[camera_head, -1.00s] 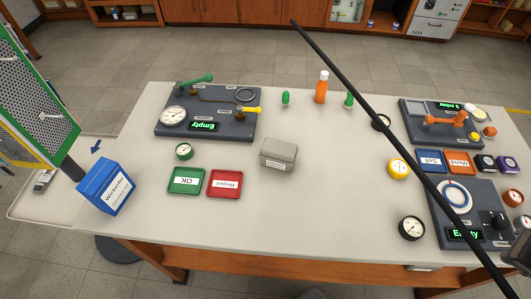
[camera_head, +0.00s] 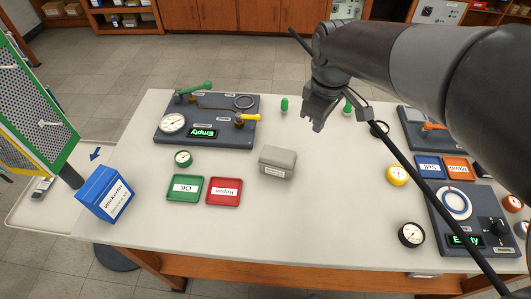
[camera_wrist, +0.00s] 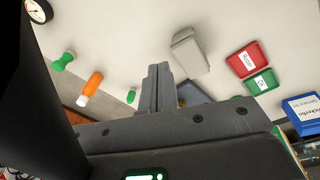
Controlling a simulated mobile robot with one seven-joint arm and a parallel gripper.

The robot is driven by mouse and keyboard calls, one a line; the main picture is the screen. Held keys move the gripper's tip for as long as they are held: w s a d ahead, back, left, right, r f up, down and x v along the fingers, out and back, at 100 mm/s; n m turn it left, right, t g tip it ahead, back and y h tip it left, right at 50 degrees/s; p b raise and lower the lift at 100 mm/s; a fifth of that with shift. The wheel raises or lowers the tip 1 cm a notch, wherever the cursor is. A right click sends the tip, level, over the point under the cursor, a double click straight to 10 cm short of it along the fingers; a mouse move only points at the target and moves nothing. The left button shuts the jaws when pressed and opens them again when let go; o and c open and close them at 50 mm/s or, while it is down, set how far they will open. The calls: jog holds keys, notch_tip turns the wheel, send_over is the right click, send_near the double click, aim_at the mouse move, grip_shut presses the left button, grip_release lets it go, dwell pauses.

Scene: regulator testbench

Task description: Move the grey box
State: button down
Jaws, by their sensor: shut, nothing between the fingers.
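The grey box (camera_head: 277,162) stands on the white table, right of the red Repair tray, with a label on its front side. It also shows in the wrist view (camera_wrist: 189,50), above and right of the fingers, apart from them. My gripper (camera_head: 312,116) is raised above the table, behind and to the right of the box in the head view. Its fingers are together and empty, as the wrist view (camera_wrist: 158,68) shows. Nothing covers the box in either view.
A green OK tray (camera_head: 185,188) and the red Repair tray (camera_head: 223,191) lie left of the box. A test board (camera_head: 170,142) stands behind them. A blue box (camera_head: 104,193) is at the left edge. Gauges (camera_head: 411,235) and another board (camera_head: 440,225) occupy the right. The table's front middle is clear.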

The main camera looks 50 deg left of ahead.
aim_at(324, 174)
jog(key=s+a+f+n+g+h, duration=0.1)
jog(key=s+a+f+n, duration=0.6)
jog(key=s+a, duration=0.65)
jog(key=shift+m, duration=0.3)
jog(key=f, duration=1.1)
jog(key=shift+a, duration=0.4)
jog(key=shift+w+d, duration=0.9)
jog(key=shift+w, duration=0.1)
jog(key=shift+w+d+f, duration=0.1)
jog(key=shift+w+d, duration=0.4)
jog(key=shift+d, duration=0.05)
jog(key=w+d, duration=1.4)
jog(key=shift+w+d, duration=0.2)
jog(key=shift+w, duration=0.05)
